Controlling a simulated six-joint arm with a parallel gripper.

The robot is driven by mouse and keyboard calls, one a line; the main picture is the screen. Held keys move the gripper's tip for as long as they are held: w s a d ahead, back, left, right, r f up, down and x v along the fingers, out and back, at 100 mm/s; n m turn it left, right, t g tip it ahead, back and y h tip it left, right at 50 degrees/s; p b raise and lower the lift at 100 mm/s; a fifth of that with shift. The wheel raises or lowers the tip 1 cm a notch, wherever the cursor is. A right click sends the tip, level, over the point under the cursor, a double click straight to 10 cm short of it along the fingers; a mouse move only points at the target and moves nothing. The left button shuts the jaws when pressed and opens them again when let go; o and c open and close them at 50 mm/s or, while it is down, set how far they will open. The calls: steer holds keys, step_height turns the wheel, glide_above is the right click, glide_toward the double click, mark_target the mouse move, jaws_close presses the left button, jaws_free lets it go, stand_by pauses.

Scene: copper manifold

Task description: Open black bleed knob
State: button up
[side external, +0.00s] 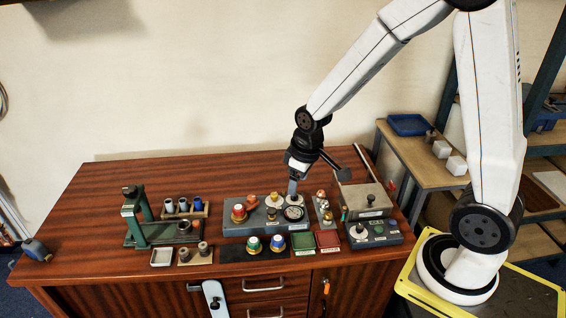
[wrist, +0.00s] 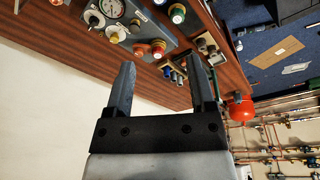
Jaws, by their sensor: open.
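The grey manifold block (side external: 235,230) lies on the table with a round white gauge (side external: 293,212), a red-topped knob (side external: 239,211) and a copper-coloured knob (side external: 252,199). A small dark knob (side external: 271,213) stands left of the gauge; I cannot tell for sure that it is the black bleed knob. My gripper (side external: 292,190) is above the back of the block near the gauge, partly covering it. In the wrist view, my gripper (wrist: 163,75) is open and empty, its two fingers wide apart. The manifold's gauge (wrist: 112,8) shows at the top left there, beyond the fingertips.
Green and blue-topped knobs (side external: 277,242) sit on a dark mat in front. Green (side external: 302,241) and red (side external: 328,239) trays are beside them. A grey box (side external: 365,200) stands right, a green press (side external: 135,215) left.

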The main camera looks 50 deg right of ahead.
steer(key=w+d+f+n, duration=0.2)
steer(key=w+d+f, duration=0.3)
steer(key=d, duration=0.1)
steer(key=w+d+f+n+g, duration=0.1)
steer(key=w+d+f+n, duration=0.1)
steer(key=w+d+f, duration=0.2)
steer(key=w+d+f+n+g, duration=0.1)
steer(key=w+d+f+n, duration=0.2)
steer(key=w+d+f, duration=0.2)
steer(key=shift+w+d+f, duration=0.2)
steer(key=shift+d+f, duration=0.4)
steer(key=shift+d, duration=0.2)
steer(key=shift+w+d+f, duration=0.15)
steer(key=shift+d+f, duration=0.4)
steer(key=shift+d, duration=0.25)
steer(key=shift+f, duration=0.1)
steer(key=shift+f, duration=3.8)
jaws_close()
